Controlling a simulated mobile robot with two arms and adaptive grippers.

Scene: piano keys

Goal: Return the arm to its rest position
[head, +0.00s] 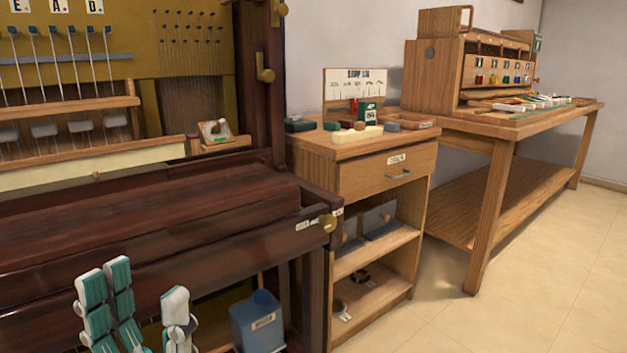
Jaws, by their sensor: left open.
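My left gripper (143,285) shows at the bottom left of the head view, its teal and white fingers pointing up. It is open, with a gap between the pair of fingers on the left and the single finger on the right, and nothing shows between them. It is in front of the dark wooden piano (150,215), whose long lid lies flat across the keyboard area. I cannot tell whether the fingers touch the piano. Most of the left arm is out of frame. My right gripper is not in view.
A wooden cabinet (365,185) with a drawer and small items on top stands right of the piano. A long workbench (490,135) with a wooden rack (455,70) is farther right. A blue container (257,322) sits below the piano. The tiled floor (520,290) at right is clear.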

